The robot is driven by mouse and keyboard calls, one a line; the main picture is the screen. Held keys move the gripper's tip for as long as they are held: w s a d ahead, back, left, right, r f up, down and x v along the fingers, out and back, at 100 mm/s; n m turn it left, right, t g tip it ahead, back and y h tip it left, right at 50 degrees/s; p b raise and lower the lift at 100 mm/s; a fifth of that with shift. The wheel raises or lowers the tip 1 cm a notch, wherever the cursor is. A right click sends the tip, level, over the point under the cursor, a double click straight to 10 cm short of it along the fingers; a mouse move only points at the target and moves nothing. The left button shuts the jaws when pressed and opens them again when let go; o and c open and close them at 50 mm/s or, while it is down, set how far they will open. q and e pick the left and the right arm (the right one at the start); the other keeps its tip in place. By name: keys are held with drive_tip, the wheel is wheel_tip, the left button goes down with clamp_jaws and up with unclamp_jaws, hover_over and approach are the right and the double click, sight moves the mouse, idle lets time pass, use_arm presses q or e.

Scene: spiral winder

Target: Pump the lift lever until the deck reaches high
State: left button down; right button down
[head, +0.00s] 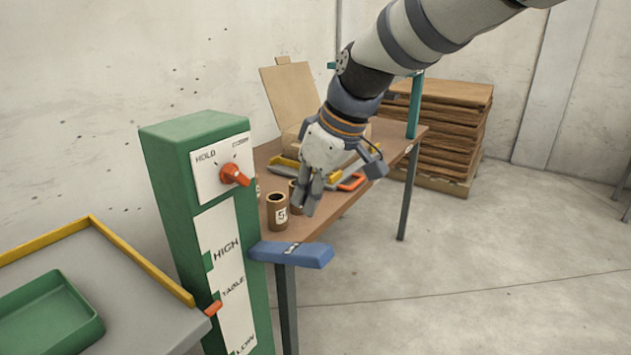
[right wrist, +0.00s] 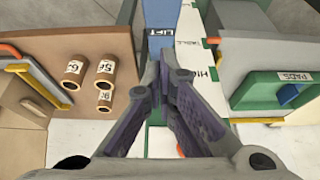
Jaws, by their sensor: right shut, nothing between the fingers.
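The lift lever (head: 290,254) is a blue bar sticking out to the right from the green column (head: 175,190). In the right wrist view the lever (right wrist: 170,14), marked LIFT, lies beyond my fingertips. My right gripper (head: 305,200) is shut and empty, above and apart from the lever. It also shows in the right wrist view (right wrist: 168,68). The deck (head: 150,300) is grey with a yellow edge, left of the column. The orange pointer (head: 213,308) is by the TABLE mark, well below HIGH. An orange knob (head: 234,175) sits below HOLD and a second word.
A brown table (head: 385,152) behind the column bears brown cups (head: 277,212) and a grey and yellow tray close to my gripper. A green tray (head: 50,318) lies on the deck. Stacked boards (head: 440,125) stand behind. The floor at right is clear.

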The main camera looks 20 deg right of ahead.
sight(310, 248)
drive_tip(key=x, duration=0.3)
drive_tip(key=shift+f, duration=0.45)
drive_tip(key=shift+s+d+f, duration=0.2)
drive_tip(key=shift+f, duration=0.25)
drive_tip(key=shift+s+d+f, duration=0.15)
drive_tip(key=shift+s+f, duration=0.05)
drive_tip(key=shift+f, duration=0.25)
drive_tip(key=shift+s+d+f, duration=0.1)
drive_tip(key=shift+s+f, duration=0.05)
drive_tip(key=shift+f, duration=0.3)
use_arm(q)
drive_tip(key=shift+s+f, duration=0.1)
